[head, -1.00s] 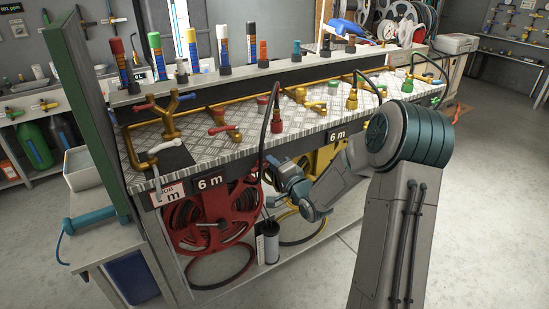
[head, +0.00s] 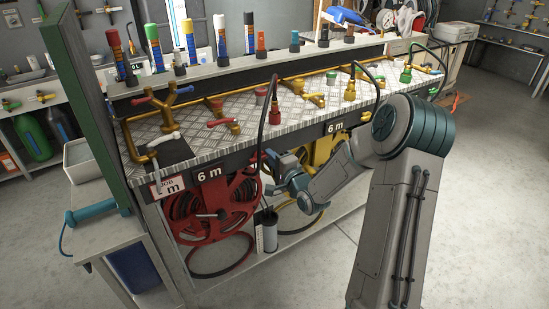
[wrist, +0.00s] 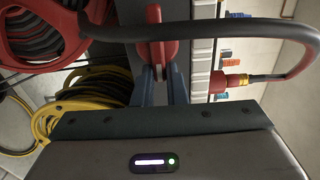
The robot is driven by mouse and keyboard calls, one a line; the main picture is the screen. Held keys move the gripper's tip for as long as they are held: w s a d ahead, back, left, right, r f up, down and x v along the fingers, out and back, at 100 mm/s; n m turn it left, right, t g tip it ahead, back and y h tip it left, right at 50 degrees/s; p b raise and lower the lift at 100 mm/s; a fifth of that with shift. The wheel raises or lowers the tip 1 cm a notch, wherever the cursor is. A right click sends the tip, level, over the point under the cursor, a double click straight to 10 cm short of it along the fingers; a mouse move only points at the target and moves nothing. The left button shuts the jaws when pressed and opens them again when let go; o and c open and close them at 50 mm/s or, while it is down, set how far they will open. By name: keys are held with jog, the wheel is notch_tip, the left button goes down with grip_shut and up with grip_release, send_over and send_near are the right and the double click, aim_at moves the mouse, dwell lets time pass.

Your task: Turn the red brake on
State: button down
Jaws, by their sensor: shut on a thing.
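The red reel (head: 248,190) hangs under the bench front, and part of it shows at the upper left of the wrist view (wrist: 30,58). My gripper (wrist: 160,72) is shut on a red handle (wrist: 155,22), which looks like the red brake; its inner end sits between the fingertips. In the head view my gripper (head: 268,160) is at the bench front, right of the red reel, and the handle cannot be made out there. The handle's mount and exact setting cannot be told.
A dark hose (wrist: 285,80) arcs close to my gripper, from a red coupling (wrist: 232,82). The yellow reel (head: 326,148) is just right of my gripper. A dark canister (head: 267,232) stands below. Valves line the bench top (head: 195,143). Open floor lies right.

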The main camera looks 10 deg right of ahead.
jog(key=c, duration=1.5)
grip_release()
jog(key=shift+s+a+f+y, duration=0.2)
jog(key=shift+a+y, duration=0.1)
jog(key=shift+a, duration=0.4)
jog(key=o, duration=0.3)
jog(key=shift+a, duration=0.25)
jog(key=shift+o, duration=0.2)
jog(key=shift+d+r, duration=0.15)
jog(key=shift+d, duration=0.35)
jog(key=v, duration=1.3)
jog(key=shift+s, duration=0.4)
jog(key=shift+a+r, duration=0.1)
